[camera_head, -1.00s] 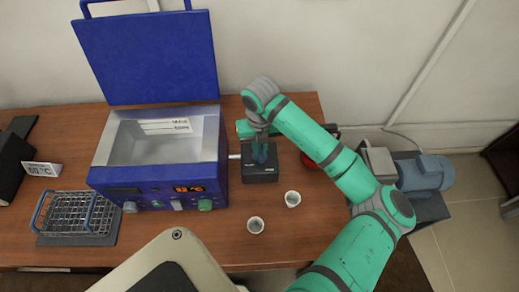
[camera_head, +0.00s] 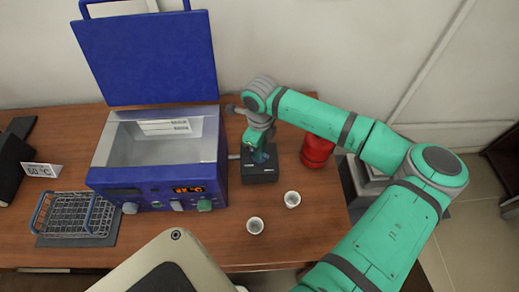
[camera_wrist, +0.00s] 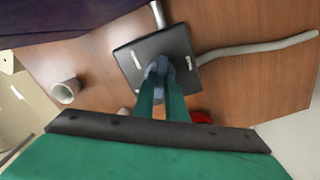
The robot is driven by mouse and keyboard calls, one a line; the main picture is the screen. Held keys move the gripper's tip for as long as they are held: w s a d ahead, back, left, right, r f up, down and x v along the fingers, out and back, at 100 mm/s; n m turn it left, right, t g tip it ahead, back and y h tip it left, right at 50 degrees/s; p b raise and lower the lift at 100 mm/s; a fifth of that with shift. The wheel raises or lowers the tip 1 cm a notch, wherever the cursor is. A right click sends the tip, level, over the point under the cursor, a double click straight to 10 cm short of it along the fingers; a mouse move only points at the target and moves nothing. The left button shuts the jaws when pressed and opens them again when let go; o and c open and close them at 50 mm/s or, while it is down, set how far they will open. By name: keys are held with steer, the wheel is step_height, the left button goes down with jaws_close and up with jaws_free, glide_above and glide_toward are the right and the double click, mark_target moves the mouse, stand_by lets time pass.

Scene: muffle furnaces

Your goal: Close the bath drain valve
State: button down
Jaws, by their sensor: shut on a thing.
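The blue water bath (camera_head: 157,165) stands on the wooden table with its lid raised. A dark box, seemingly the drain valve's base (camera_head: 262,175), sits just right of it, joined by a short pale pipe (camera_head: 234,156). My gripper (camera_head: 262,152) reaches down onto this box from above. In the wrist view, my gripper (camera_wrist: 160,70) has its teal fingers close together over the middle of the valve's box (camera_wrist: 177,42), shut on the drain valve's handle. The fingers mostly hide the handle, so its exact angle cannot be told.
Two small pale cups (camera_head: 255,225) (camera_head: 292,199) stand in front of the valve. A red object (camera_head: 316,150) stands right of it, close to my arm. A wire rack (camera_head: 78,212) lies left of the bath. A pale hose (camera_wrist: 260,45) leaves the valve's box.

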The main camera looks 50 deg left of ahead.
steer(key=n, duration=0.5)
steer(key=shift+w+n, duration=0.15)
steer(key=shift+n, duration=0.25)
stand_by(0.4)
steer(key=c, duration=1.8)
jaws_free()
steer(key=shift+r, duration=0.1)
step_height(320, 180, up, 11)
steer(key=shift+f, duration=0.2)
